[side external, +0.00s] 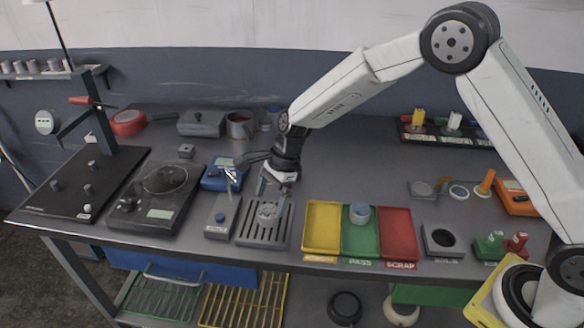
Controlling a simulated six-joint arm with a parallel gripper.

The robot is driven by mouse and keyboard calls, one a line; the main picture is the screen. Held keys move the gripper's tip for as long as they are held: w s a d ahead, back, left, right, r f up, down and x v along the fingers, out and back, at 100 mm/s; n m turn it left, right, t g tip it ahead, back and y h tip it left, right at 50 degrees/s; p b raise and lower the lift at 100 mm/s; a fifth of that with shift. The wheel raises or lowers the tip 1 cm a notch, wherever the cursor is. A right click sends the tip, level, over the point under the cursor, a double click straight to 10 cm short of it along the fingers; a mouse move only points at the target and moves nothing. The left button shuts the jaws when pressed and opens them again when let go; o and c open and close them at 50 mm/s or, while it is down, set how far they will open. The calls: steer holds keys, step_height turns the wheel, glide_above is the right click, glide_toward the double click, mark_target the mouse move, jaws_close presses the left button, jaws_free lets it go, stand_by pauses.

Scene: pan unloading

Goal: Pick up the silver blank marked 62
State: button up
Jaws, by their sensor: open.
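My gripper (273,188) points down with its fingers apart, and nothing shows between them. It is just above a grey slotted block (264,235) near the front edge of the bench. A small silver piece (268,211) sits on that block, below the fingertips. Its marking is too small to read, so I cannot tell whether it is the 62 blank. Another grey-silver round piece (359,211) stands in the green tray (361,241) marked PASS. No number can be read on it either.
A yellow tray (321,240) and a red SCRAP tray (399,238) flank the green one. A black scale-like device (155,200) and a small grey box with a blue button (220,220) stand left. A blue device (215,183) is close behind. The bench's back middle is clear.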

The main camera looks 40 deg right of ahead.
mark_target(267, 212)
steer(key=shift+x, duration=1.9)
steer(key=shift+d, duration=0.15)
jaws_close()
steer(key=shift+r, duration=0.15)
steer(key=shift+r, duration=1.5)
steer(key=s+d+r, duration=0.3)
steer(key=s+r, duration=0.6)
steer(key=s, duration=0.4)
steer(key=shift+s+d+r, duration=0.3)
steer(key=shift+d+r, duration=0.05)
steer(key=shift+d, duration=0.05)
